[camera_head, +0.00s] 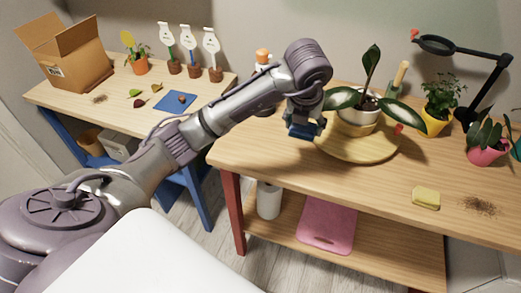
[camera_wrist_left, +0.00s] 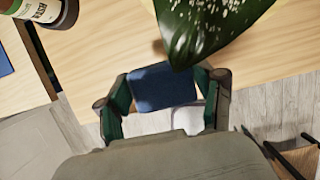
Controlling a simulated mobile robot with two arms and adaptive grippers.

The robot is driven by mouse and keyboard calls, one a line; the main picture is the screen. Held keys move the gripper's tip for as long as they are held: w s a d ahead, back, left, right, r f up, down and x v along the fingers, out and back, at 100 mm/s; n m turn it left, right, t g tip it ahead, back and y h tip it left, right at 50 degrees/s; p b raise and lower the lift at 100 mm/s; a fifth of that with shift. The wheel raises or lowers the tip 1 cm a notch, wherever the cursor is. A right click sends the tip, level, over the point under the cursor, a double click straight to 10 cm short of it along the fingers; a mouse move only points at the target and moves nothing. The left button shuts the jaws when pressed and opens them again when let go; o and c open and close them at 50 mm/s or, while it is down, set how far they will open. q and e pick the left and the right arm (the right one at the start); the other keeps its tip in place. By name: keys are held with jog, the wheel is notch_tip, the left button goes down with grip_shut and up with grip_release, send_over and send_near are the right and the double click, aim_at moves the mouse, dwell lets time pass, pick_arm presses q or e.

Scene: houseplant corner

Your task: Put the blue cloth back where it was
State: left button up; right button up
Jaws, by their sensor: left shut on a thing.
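The blue cloth (camera_wrist_left: 163,88) is a small folded block held between the teal fingers of my left gripper (camera_head: 305,122). In the wrist view the fingers press on its two sides. In the head view the cloth is mostly hidden by the gripper, a dark blue patch above the front left part of the right table (camera_head: 390,182). A potted plant (camera_head: 359,108) with broad dark leaves stands on a round wooden board (camera_head: 355,150) just right of the gripper. One leaf with white specks (camera_wrist_left: 205,28) lies close beyond the cloth. My right gripper is in neither view.
A yellow sponge (camera_head: 426,198) and scattered soil (camera_head: 478,206) lie on the right table. A black lamp (camera_head: 480,95) and other pots stand behind. A bottle (camera_head: 263,57) stands at the back left. The left table holds a blue mat (camera_head: 172,104) and a cardboard box (camera_head: 70,60).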

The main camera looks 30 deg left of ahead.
pick_arm(q)
jog(key=p, duration=0.2)
send_over(261, 148)
jog(key=d, duration=0.1)
jog(key=f, duration=0.6)
jog(key=shift+s+d, duration=0.1)
jog(key=shift+s, duration=0.25)
jog(key=shift+a+f, duration=0.4)
jog(key=shift+a, duration=0.05)
notch_tip(261, 148, down, 3)
jog(key=shift+s+f+p, duration=0.1)
jog(key=shift+f+p, duration=0.05)
jog(key=shift+p, duration=0.6)
jog(key=shift+f, duration=0.3)
jog(key=o, duration=1.5)
